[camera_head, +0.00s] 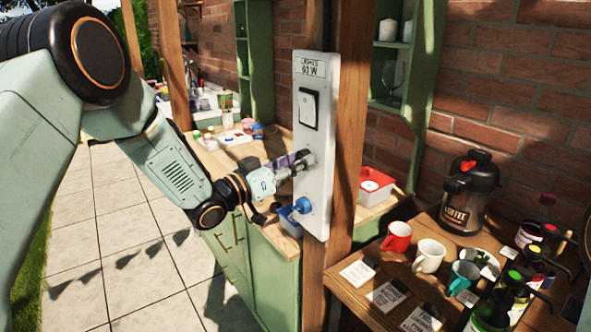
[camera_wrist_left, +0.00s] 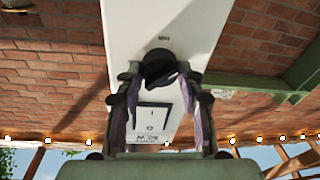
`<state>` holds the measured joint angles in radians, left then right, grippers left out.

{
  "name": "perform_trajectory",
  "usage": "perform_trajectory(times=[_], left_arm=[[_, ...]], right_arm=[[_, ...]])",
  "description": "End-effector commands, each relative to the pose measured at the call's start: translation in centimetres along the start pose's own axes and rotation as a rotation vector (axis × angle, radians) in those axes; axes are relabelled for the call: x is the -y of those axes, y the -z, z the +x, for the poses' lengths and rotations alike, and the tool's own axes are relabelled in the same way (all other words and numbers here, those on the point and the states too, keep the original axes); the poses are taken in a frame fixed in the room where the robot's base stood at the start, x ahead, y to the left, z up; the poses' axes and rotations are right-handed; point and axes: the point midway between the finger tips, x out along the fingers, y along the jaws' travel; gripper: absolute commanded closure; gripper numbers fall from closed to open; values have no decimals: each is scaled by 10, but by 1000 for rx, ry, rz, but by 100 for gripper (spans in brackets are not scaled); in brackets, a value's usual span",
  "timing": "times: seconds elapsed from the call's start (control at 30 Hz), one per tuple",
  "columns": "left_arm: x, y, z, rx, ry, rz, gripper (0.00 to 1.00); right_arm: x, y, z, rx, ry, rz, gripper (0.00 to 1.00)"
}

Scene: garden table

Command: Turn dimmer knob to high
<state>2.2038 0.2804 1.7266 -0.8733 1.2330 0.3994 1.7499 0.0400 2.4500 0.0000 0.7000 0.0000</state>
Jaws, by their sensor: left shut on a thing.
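A white wall panel (camera_head: 316,190) is fixed to a wooden post, with a "LIGHTS 60 W" label (camera_head: 313,68) at its top and a rocker switch (camera_head: 308,108) below it. My left gripper (camera_head: 294,163) reaches the panel below the switch and is shut on the dark dimmer knob (camera_wrist_left: 158,64). In the left wrist view the panel looks upside down, and the gripper's fingers (camera_wrist_left: 160,88) stand on both sides of the round black knob. The fingers partly hide the knob, and I cannot read its setting. My right gripper is not in view.
To the right, a wooden table holds a coffee pot (camera_head: 468,195), a red mug (camera_head: 397,237), other cups and bottles. A green cabinet (camera_head: 255,270) stands behind the post.

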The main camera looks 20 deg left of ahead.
Motion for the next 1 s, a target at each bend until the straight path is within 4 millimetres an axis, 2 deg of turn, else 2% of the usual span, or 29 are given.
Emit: perform_trajectory(times=[0.03,0.6,1.0], left_arm=[[2,0,0,-10,-3,47,94],[1,0,0,-46,-55,555,94],[1,0,0,-58,-75,752,94]], right_arm=[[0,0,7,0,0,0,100],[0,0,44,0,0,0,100],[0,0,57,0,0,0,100]])
